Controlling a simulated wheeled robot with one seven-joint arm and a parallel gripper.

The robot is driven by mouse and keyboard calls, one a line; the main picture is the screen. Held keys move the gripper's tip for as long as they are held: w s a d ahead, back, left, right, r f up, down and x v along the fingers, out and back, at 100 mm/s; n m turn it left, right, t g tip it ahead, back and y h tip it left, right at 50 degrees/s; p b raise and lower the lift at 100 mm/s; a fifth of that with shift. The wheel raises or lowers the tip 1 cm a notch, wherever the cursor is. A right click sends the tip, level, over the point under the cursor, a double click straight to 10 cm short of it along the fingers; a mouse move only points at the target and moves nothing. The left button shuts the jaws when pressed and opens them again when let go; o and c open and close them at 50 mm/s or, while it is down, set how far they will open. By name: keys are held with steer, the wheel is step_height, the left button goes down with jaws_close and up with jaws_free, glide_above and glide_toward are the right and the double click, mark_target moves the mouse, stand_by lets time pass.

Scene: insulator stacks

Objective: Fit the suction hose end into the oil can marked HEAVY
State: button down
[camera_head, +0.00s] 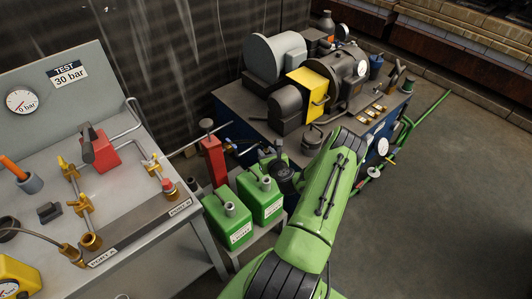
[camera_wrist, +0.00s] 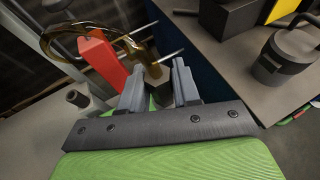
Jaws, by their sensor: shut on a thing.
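My gripper (camera_wrist: 158,68) is shut on the suction hose end (camera_wrist: 158,88), a dark olive piece between its two grey fingers. Two green oil cans stand side by side in the head view, a left can (camera_head: 228,226) and a right can (camera_head: 264,206). Both have pale front labels too small to read. My gripper is behind the right can, partly hidden by my wrist. A grey can neck (camera_wrist: 78,98) shows left of the fingers in the wrist view, apart from the held piece.
A red pump body (camera_head: 213,160) stands behind the cans and close to my gripper; it also shows in the wrist view (camera_wrist: 103,65). A test bench (camera_head: 140,240) is at left. A machine table (camera_head: 235,98) is behind and right. Open floor (camera_head: 430,190) lies at right.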

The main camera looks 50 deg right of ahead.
steer(key=shift+f+b, duration=1.8)
steer(key=shift+f, duration=0.8)
steer(key=shift+f, duration=0.1)
steer(key=shift+f, duration=0.35)
step_height(320, 180, down, 6)
steer(key=b, duration=0.5)
steer(key=shift+f, duration=0.15)
stand_by(1.2)
steer(key=c, duration=0.7)
jaws_free()
steer(key=shift+c, duration=0.2)
steer(key=p+v, duration=0.4)
steer(key=v, duration=1.1)
steer(key=shift+s+a, duration=0.25)
steer(key=shift+s, duration=0.05)
